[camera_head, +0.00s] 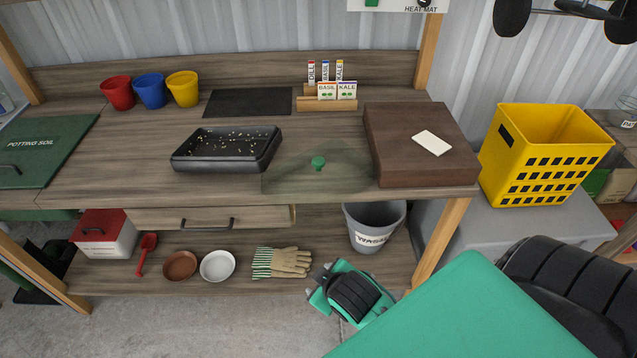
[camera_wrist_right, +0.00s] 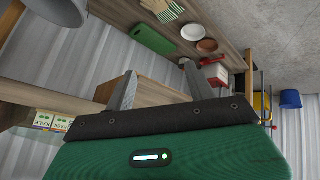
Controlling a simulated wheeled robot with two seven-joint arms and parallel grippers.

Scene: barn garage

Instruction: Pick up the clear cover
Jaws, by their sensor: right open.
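The clear cover (camera_head: 345,178) is a see-through low dome with a green knob (camera_head: 318,162) on top. It rests near the front edge of the workbench, between the black seed tray (camera_head: 225,165) and the brown box (camera_head: 420,165). My right gripper (camera_wrist_right: 155,82) is open and empty, its two fingers apart in the right wrist view. In the head view my green and black right wrist is low in front of the bench, below the cover and apart from it. My left gripper is not in view.
Red, blue and yellow pots (camera_head: 150,90), a dark mat (camera_head: 248,102) and a seed packet rack (camera_head: 327,104) stand behind. A white card (camera_head: 432,143) lies on the brown box. Gloves (camera_head: 283,262) and a grey bin (camera_head: 374,226) are below. A yellow crate (camera_head: 543,155) stands right.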

